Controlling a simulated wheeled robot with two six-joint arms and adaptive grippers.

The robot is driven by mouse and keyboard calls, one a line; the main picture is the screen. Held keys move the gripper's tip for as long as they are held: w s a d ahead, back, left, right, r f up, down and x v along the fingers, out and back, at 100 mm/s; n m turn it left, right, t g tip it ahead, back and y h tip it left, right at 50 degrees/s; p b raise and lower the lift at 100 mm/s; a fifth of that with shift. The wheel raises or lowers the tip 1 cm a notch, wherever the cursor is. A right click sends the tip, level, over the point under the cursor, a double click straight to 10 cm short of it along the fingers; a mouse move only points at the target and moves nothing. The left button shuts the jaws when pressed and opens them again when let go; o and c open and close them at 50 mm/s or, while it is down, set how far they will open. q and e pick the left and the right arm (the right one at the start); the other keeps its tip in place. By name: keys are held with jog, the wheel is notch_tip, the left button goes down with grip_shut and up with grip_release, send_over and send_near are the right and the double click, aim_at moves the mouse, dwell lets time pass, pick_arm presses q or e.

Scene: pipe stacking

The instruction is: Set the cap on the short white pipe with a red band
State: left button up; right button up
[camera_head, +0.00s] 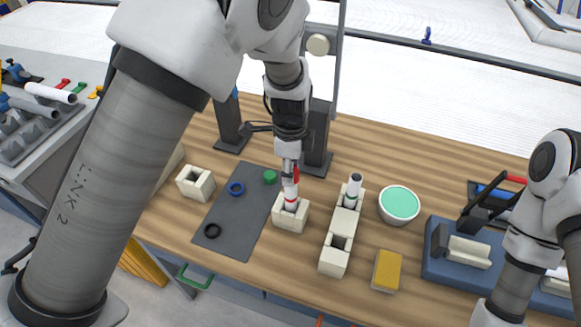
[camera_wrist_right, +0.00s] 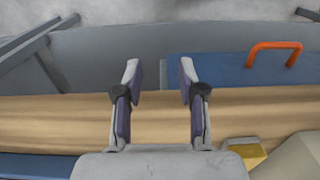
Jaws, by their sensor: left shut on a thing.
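The short white pipe with a red band (camera_head: 290,198) stands upright in a beige block in the head view. My left gripper (camera_head: 289,169) is directly above it, pointing down and shut on a small red piece (camera_head: 296,173), which looks like the cap. The fingers hide part of this piece, and I cannot tell whether it touches the pipe's top. My right gripper (camera_wrist_right: 160,80) is open and empty in the right wrist view, over the table's front edge.
A grey mat (camera_head: 224,216) holds a green cap (camera_head: 270,177), a blue ring (camera_head: 236,188) and a black ring (camera_head: 213,230). Another white pipe (camera_head: 352,190) stands in a longer beige block (camera_head: 335,262). A bowl (camera_head: 399,204) and yellow block (camera_head: 386,271) are to the right.

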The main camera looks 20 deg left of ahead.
pick_arm(q)
jog(key=shift+f, duration=0.55)
dwell(1.3)
jog(key=shift+f+p, duration=0.4)
dwell(0.9)
jog(key=o, duration=1.4)
jog(key=shift+r+p, duration=3.05)
jog(key=shift+r, duration=0.5)
